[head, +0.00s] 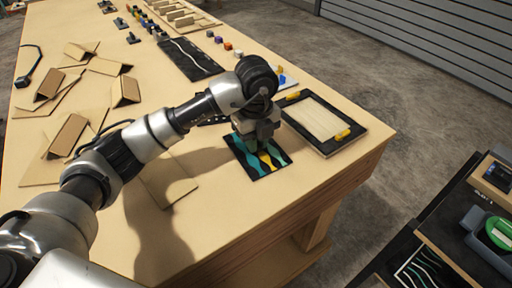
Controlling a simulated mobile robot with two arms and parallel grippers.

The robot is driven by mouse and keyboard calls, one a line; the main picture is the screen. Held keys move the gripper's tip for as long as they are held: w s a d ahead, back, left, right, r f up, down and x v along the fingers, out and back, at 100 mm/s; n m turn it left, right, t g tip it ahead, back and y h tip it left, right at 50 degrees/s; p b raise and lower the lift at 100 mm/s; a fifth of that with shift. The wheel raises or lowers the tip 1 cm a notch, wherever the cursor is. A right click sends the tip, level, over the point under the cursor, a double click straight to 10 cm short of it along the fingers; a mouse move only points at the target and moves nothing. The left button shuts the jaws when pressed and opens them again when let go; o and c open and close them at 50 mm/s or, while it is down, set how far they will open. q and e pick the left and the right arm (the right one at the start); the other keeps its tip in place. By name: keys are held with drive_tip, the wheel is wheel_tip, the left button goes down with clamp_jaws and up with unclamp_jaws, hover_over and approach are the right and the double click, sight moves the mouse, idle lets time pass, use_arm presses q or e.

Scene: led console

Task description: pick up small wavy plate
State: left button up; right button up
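The small wavy plate (240,149) is dark with teal, white and yellow wavy bands. It lies on the wooden table (225,222) near its front right edge. My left gripper (262,149) points down over the middle of the plate, and my wrist hides part of the plate's far side. The fingertips are small and dark against the plate. I cannot tell whether they touch it or whether they are open or shut. My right gripper is not in view.
A black-framed board (356,147) with yellow clips lies just right of the plate. A longer black panel (190,60) with a wavy line lies farther back. Folded cardboard pieces (68,134) cover the left. A dark cart (440,222) stands at lower right.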

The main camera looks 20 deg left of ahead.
use_arm(q)
clamp_jaws()
drive_tip(key=shift+r, duration=0.1)
